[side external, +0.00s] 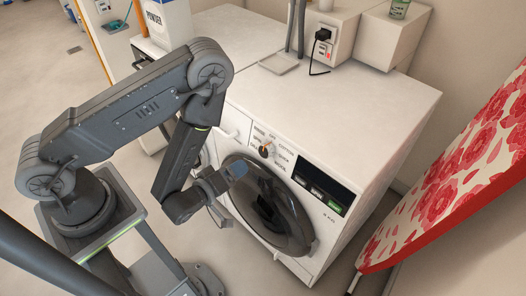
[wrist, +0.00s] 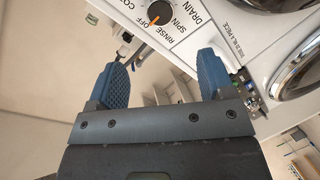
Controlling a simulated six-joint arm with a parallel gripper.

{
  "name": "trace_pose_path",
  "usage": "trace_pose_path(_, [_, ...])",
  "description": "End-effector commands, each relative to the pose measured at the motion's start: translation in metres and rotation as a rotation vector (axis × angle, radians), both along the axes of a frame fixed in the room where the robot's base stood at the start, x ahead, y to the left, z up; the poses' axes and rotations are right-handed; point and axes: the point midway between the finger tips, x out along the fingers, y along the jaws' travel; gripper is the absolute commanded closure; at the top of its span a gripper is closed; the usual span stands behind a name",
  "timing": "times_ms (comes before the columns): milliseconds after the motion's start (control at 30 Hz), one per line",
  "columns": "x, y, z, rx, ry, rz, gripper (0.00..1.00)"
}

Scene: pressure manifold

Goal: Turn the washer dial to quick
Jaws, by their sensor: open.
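The washer (side external: 330,105) is a white front-loader with a dark round door (side external: 268,205). Its dial (side external: 264,151) is on the upper front panel, with printed labels around it. In the wrist view the dial (wrist: 160,12) is black with an orange mark pointing down-left, near OFF. RINSE, SPIN and DRAIN are also readable there; I cannot read a quick label. My gripper (side external: 236,169) is open and empty, in front of the panel, below the dial in the side view. In the wrist view its blue fingers (wrist: 162,78) are spread, apart from the dial, which lies beyond them.
A display panel (side external: 320,190) is right of the dial. A floral ironing board (side external: 455,180) leans at the right. A powder box (side external: 165,22) stands behind my arm. A black plug (side external: 323,34) is in the wall socket. The washer top is mostly clear.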

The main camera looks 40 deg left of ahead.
Motion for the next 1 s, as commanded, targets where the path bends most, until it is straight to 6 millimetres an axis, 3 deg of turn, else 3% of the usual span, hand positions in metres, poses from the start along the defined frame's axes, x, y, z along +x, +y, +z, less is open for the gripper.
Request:
trace_pose_path(600, [0.107,0.012,-0.025,0.001,-0.002,0.002,0.25])
trace_pose_path(800, [0.126,0.014,-0.03,0.001,0.0,0.001,0.25])
trace_pose_path(1000, [0.13,0.014,-0.031,0.001,0.001,0.0,0.25])
